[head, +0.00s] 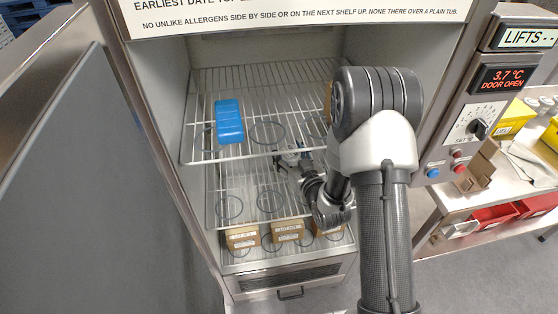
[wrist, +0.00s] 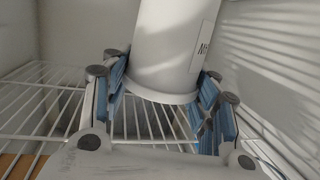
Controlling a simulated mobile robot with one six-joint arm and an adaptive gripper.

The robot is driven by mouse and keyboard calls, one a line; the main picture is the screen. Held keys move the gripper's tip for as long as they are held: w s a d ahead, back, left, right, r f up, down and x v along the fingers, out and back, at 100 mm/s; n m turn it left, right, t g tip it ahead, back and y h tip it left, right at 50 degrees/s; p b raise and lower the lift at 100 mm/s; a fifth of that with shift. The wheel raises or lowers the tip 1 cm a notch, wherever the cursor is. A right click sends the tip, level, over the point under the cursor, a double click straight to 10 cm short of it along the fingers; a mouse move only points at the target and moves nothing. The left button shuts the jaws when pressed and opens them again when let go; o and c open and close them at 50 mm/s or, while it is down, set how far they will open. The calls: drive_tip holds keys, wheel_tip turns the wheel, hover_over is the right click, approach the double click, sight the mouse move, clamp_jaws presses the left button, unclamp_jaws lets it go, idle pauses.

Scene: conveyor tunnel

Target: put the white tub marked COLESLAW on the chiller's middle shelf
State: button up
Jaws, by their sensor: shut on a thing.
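My gripper (wrist: 162,78) is shut on a white tub (wrist: 170,45), its blue pads on both sides of it. Part of a label shows on the tub's right side; the word COLESLAW cannot be read. In the head view my gripper (head: 290,160) reaches into the chiller between the top shelf and the middle shelf (head: 240,190); the tub is largely hidden there. In the wrist view a wire shelf (wrist: 40,125) lies beneath and behind the tub. I cannot tell whether the tub's base touches it. The middle shelf has ring marks; its left part is bare.
A blue box (head: 229,121) stands on the wire top shelf (head: 205,150). Labelled cardboard boxes (head: 287,231) sit at the bottom. The open door (head: 85,190) is at left. A control panel (head: 475,120) and a side table (head: 520,180) are at right.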

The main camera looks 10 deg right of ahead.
drive_tip(key=f, duration=0.3)
drive_tip(key=f+b, duration=0.1)
drive_tip(key=shift+s+d+f, duration=0.1)
drive_tip(key=shift+s+f, duration=0.25)
drive_tip(key=shift+f, duration=0.05)
drive_tip(key=shift+f+b, duration=0.55)
drive_tip(key=shift+f, duration=1.55)
drive_tip(key=shift+f, duration=0.1)
drive_tip(key=o, duration=1.3)
drive_tip(key=shift+o, duration=0.2)
